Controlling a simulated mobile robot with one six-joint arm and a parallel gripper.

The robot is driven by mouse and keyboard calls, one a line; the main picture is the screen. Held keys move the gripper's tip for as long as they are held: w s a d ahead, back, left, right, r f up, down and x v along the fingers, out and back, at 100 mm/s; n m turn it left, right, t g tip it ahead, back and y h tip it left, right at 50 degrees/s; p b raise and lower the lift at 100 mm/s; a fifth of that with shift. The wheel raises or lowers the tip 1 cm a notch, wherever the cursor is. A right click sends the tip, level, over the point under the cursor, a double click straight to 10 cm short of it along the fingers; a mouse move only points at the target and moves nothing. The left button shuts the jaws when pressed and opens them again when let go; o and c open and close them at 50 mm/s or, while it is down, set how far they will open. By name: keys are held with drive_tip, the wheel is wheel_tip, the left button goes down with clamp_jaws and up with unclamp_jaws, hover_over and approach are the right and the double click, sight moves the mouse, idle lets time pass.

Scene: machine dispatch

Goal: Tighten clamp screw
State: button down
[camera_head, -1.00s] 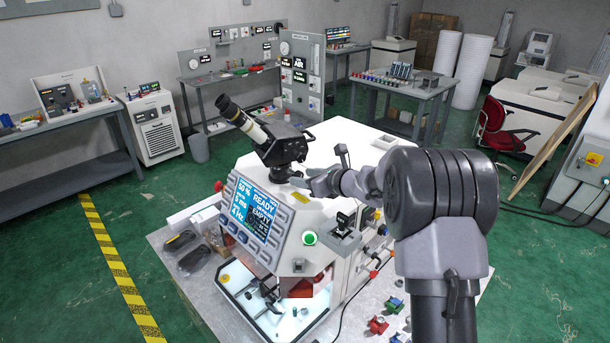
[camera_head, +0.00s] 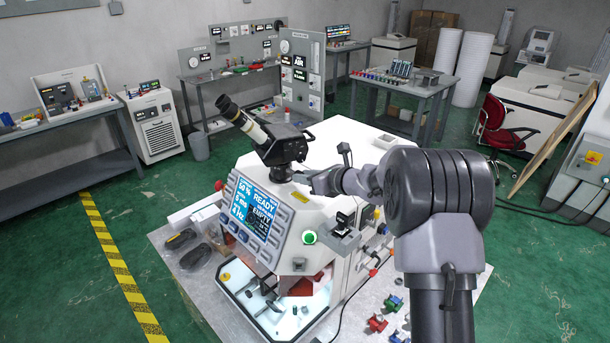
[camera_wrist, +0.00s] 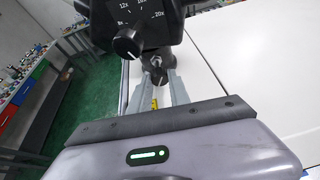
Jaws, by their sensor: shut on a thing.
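The clamp screw (camera_wrist: 159,79) is a small dark knob under the black microscope head (camera_wrist: 152,22). In the wrist view it sits between the two grey fingers of my gripper (camera_wrist: 160,84), which is shut on it. In the head view my gripper (camera_head: 298,178) reaches in from the right to the neck below the microscope head (camera_head: 282,148). The screw itself is too small and covered to make out there. The microscope stands tilted on top of the white machine (camera_head: 340,140), its eyepiece pointing up and left.
A zoom knob (camera_wrist: 127,43) sticks out of the microscope head close to my fingers. The machine's screen (camera_head: 254,208) reads READY and EMPTY. A small black fixture (camera_head: 343,222) stands on a ledge below my arm. The machine's white top is mostly clear.

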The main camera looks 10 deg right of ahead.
drive_tip(key=shift+d+r+m+g+y+p, duration=0.15)
drive_tip(key=shift+m+g+y+p, duration=0.25)
drive_tip(key=shift+m+p, duration=0.45)
drive_tip(key=shift+w+d+m+g+y+p, duration=0.15)
drive_tip(key=shift+m+g+y+p, duration=0.15)
drive_tip(key=shift+m+y+p, duration=0.55)
drive_tip(key=m+y, duration=0.1)
drive_tip(key=m, duration=0.2)
drive_tip(key=shift+f+g+y+b, duration=0.3)
drive_tip(key=shift+y, duration=0.05)
drive_tip(key=shift+w+d+f+m+y+b, duration=0.1)
drive_tip(key=shift+m+y+b, duration=0.45)
drive_tip(key=shift+m, duration=0.55)
drive_tip(key=shift+y, duration=0.25)
drive_tip(key=c, duration=1.2)
unclamp_jaws()
drive_tip(key=shift+d, duration=0.1)
